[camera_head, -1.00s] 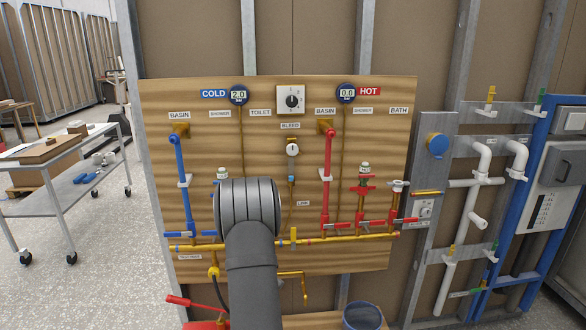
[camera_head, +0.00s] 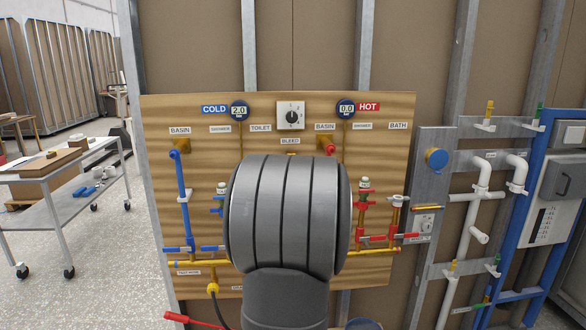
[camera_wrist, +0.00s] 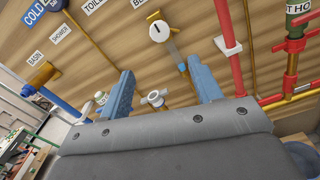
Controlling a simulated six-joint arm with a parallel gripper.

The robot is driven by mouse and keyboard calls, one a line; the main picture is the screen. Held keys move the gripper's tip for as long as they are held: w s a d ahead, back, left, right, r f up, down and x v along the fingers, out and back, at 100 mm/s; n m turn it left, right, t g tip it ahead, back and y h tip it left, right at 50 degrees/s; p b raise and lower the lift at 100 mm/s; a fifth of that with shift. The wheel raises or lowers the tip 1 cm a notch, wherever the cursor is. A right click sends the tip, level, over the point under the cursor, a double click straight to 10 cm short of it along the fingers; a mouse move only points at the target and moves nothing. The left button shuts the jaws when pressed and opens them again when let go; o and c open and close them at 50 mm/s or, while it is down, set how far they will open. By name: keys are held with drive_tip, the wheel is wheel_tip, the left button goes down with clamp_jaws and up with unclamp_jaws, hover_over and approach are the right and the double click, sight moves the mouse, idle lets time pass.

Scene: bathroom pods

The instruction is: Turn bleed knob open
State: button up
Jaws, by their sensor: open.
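The bleed knob (camera_wrist: 157,32) is a small white round dial with a black mark, on the wooden board (camera_head: 375,265) under the BLEED label (camera_head: 290,141). In the wrist view it stands beyond and above my fingertips, roughly centred between them and not touched. My gripper (camera_wrist: 161,66) is open and empty, its two blue fingers spread wide and pointing towards the board. In the head view, my arm's large grey link hides the knob and my gripper.
A red pipe (camera_wrist: 230,60) runs just right of my right finger in the wrist view. A white-handled valve (camera_wrist: 154,98) shows between the fingers. A blue pipe (camera_head: 183,200) stands at the board's left. Gauges (camera_head: 239,110) and a switch (camera_head: 291,115) sit above.

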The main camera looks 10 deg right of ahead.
drive_tip(key=w, duration=1.5)
drive_tip(key=shift+w, duration=0.35)
drive_tip(key=c, duration=1)
